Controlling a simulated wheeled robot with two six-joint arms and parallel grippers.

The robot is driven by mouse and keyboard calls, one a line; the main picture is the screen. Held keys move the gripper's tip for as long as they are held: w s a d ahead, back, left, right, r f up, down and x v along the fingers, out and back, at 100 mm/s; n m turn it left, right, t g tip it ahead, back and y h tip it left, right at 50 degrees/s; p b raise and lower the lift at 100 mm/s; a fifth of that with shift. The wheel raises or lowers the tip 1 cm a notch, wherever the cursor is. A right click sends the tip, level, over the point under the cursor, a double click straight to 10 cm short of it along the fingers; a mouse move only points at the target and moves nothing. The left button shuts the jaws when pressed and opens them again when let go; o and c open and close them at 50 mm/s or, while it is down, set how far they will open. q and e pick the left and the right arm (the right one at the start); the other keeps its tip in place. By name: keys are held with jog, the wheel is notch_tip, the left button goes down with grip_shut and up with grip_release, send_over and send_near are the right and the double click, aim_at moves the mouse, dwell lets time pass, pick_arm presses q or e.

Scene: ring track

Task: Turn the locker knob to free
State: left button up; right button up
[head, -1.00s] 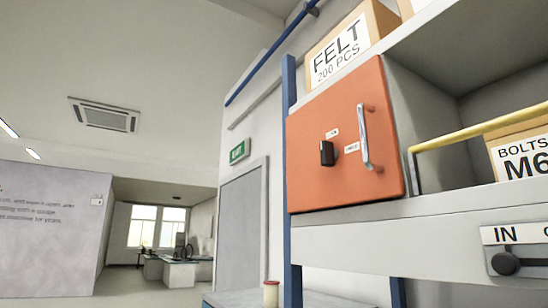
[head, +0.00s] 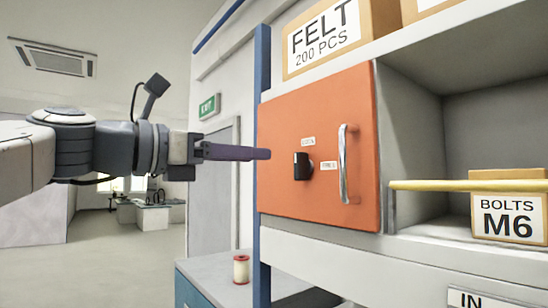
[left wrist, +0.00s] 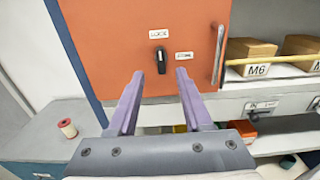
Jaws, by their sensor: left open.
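The orange locker door (head: 330,205) is shut. Its black knob (head: 301,166) stands upright, in line with the label above it. That label reads LOCK in the left wrist view (left wrist: 159,34); the one to the knob's right seems to read FREE (left wrist: 184,55). My left gripper (head: 268,154) is open and empty, left of the knob in the head view and apart from it. In the left wrist view its two purple fingers (left wrist: 160,75) point at the door, with the knob (left wrist: 161,61) just beyond and between the tips. My right gripper is not in view.
A silver door handle (head: 345,165) stands right of the knob. A yellow rail (head: 440,185) crosses the open shelf with a BOLTS M6 box (head: 508,218). A FELT box (head: 335,42) sits above. A red-and-cream spool (head: 241,269) stands on the lower left cabinet.

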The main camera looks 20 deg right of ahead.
aim_at(295, 159)
pick_arm(q)
jog(key=p+x, duration=0.3)
jog(key=x, duration=0.5)
jog(key=shift+w+d, duration=0.1)
jog(key=shift+d, duration=0.25)
jog(key=shift+w+d+f+p, duration=0.1)
jog(key=shift+w+d+p, duration=0.15)
jog(key=shift+d+p, duration=0.3)
jog(key=shift+d, duration=0.1)
grip_shut()
